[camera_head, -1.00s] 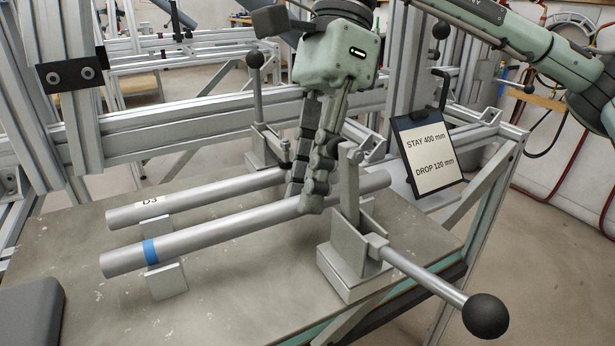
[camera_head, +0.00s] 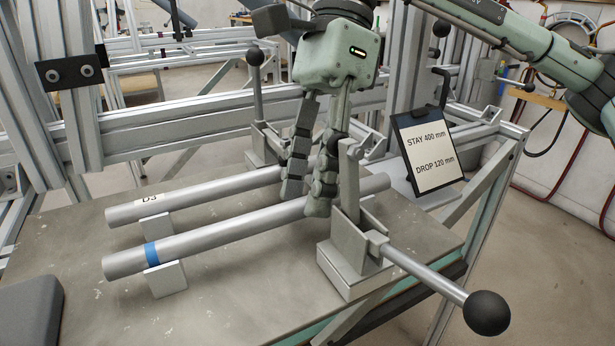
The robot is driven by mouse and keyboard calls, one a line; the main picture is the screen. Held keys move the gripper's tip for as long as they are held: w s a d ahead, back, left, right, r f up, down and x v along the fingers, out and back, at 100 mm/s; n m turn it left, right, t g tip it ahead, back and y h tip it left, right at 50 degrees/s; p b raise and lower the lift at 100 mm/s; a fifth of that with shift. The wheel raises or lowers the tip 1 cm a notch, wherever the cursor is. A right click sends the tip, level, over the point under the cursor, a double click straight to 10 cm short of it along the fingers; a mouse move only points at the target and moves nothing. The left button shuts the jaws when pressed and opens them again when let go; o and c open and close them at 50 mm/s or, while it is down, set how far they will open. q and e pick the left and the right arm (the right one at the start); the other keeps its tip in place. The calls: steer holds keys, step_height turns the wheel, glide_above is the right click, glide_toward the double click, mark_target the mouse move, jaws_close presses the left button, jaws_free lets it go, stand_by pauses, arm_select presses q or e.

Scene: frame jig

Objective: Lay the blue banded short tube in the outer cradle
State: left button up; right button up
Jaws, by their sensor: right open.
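The blue banded tube (camera_head: 220,235) is a grey metal tube with a blue band near its left end. My right gripper (camera_head: 305,198) is over the tube's right part, pointing down. Its fingers are spread, one on the far side of the tube and one at the tube, partly covering it. Whether that finger touches the tube I cannot tell. My left gripper is not in view.
A second tube (camera_head: 220,187) marked D3 lies parallel behind, on its own block. The near clamp's lever with a black ball knob (camera_head: 486,312) sticks out to the right. A sign (camera_head: 432,152) reads "STAY 400 mm, DROP 120 mm". The front tabletop (camera_head: 235,300) is clear.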

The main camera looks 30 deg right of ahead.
steer(key=v, duration=1.2)
